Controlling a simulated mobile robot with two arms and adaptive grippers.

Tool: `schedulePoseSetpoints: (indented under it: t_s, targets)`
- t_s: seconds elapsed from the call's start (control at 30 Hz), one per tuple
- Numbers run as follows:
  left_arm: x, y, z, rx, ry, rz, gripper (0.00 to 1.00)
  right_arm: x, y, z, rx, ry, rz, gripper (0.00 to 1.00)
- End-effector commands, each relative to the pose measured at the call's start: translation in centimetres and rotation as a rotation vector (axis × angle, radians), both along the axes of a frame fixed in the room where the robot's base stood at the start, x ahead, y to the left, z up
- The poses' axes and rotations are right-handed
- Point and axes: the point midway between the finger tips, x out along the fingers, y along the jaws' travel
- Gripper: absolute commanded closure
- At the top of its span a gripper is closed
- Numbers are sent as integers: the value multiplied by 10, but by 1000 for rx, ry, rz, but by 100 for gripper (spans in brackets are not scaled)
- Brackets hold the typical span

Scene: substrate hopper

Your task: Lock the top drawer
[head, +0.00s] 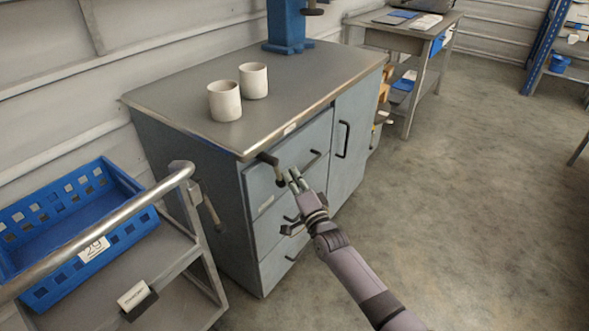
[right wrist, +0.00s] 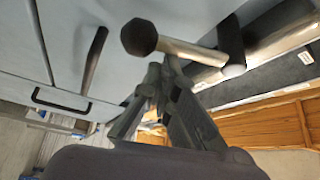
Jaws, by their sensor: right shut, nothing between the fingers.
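The grey cabinet's top drawer (head: 287,168) appears flush, with a dark bar handle (head: 312,160). At its upper left corner, under the worktop edge, a lever (head: 277,172) hangs from a dark pivot and ends in a dark knob. In the right wrist view the lever's metal rod (right wrist: 190,52) runs from the pivot to the knob (right wrist: 139,37). My right gripper (head: 295,178) is shut and empty just right of the lever. Its fingertips (right wrist: 160,72) look close to the rod; I cannot tell whether they touch. My left gripper is not in view.
Two white cups (head: 225,101) stand on the worktop (head: 300,75), near a blue stand (head: 287,28). A cart (head: 180,285) with a blue crate (head: 75,225) stands left of the cabinet. A cabinet door (head: 355,140) is right of the drawers. The floor on the right is clear.

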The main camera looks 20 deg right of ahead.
Motion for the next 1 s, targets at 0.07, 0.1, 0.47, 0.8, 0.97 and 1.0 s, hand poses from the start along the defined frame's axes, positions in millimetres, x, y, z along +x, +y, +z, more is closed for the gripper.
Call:
schedulePoseSetpoints:
  t_s: [0.07, 0.1, 0.47, 0.8, 0.97, 1.0]
  targets:
    - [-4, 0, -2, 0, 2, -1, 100, -3, 4, -2, 1, 1, 1, 100]
    - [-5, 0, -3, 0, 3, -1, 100, -4, 5, -3, 1, 1, 1, 100]
    - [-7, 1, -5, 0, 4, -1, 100, -10, 13, -7, 0, 0, 1, 100]
    - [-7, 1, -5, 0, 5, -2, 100, -11, 14, -8, -1, -1, 1, 100]
    - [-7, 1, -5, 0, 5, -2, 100, -11, 15, -8, -1, 0, 1, 100]
    - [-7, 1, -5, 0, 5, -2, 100, -11, 15, -8, -1, 0, 1, 100]
